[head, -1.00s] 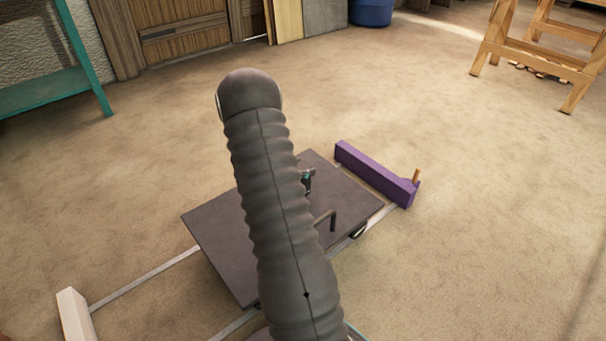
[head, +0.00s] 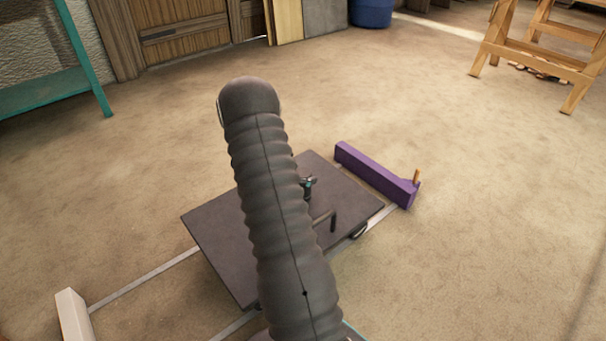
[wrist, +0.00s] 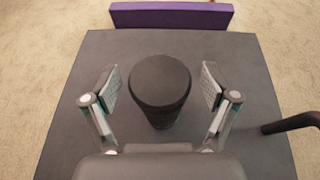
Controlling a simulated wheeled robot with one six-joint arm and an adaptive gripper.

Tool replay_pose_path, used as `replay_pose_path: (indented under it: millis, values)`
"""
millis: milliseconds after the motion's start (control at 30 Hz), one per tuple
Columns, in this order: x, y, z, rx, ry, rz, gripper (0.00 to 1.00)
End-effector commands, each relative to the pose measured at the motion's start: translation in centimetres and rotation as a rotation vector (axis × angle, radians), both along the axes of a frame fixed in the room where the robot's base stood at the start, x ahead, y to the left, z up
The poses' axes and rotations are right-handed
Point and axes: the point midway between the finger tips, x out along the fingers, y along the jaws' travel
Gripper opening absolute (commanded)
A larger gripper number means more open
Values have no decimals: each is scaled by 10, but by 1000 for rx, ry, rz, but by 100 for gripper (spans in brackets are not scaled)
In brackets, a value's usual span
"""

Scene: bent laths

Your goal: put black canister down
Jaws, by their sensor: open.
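The black canister (wrist: 160,85) stands upright on a dark grey board in the wrist view, its round top facing the camera. My gripper (wrist: 162,88) is open around it, with one finger on each side and a visible gap between each finger and the canister. In the head view my dark ribbed arm hides the canister. A small part of my gripper (head: 308,186) shows just right of the arm. The board (head: 215,225) lies low above the floor and also fills most of the wrist view (wrist: 75,135).
A purple block (head: 375,174) lies at the board's far right edge. A bent black rod (wrist: 290,124) rises from the board right of my gripper. A white block (head: 74,315) is at lower left, joined by metal rails. Wooden trestles (head: 540,55) stand far right on open floor.

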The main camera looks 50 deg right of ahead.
Motion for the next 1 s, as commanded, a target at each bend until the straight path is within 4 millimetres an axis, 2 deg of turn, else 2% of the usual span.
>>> replay_pose_path:
  millis: [167,633,800,1000]
  values:
    - [1,11,7,0,1,4,85]
    - [4,92,41,0,-1,3,85]
    - [4,107,46,0,0,1,85]
    - [3,112,50,1,-5,-3,85]
